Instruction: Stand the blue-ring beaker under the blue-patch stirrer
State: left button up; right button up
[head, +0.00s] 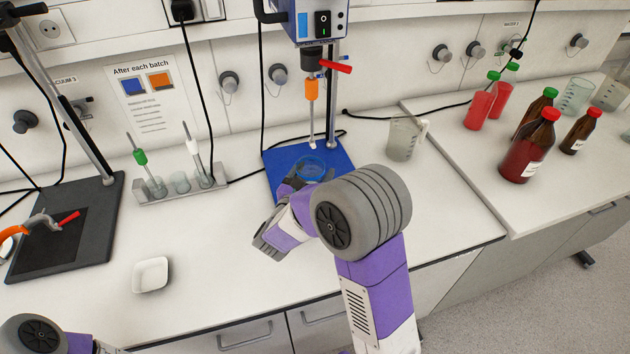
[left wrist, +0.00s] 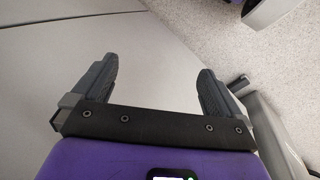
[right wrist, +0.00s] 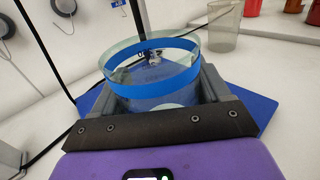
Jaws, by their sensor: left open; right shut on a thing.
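The blue-ring beaker (right wrist: 152,75) is clear glass with a blue band, and it stands upright between the fingers of my right gripper (right wrist: 160,95). In the head view its blue ring (head: 311,167) shows over the blue mat (head: 340,160), partly hidden by my right gripper (head: 298,180). My right gripper is shut on it. The stirrer (head: 322,25) has a blue patch and a shaft with an orange part hanging just behind the beaker; whether the shaft is inside the rim is unclear.
A plastic jug (head: 403,139) stands right of the mat. Red bottles (head: 528,146) and other glassware stand on the right bench. A probe rack (head: 180,187), a white dish (head: 151,275) and another stand (head: 75,220) are at left. The counter between is clear.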

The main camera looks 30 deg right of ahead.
jog(key=shift+w+d, duration=0.35)
jog(key=shift+d, duration=0.2)
jog(key=shift+f+b, duration=0.9)
jog(key=shift+f, duration=0.8)
jog(key=shift+a+f, duration=0.1)
jog(key=shift+f, duration=0.1)
jog(key=o, duration=1.3)
jog(key=shift+c, duration=0.2)
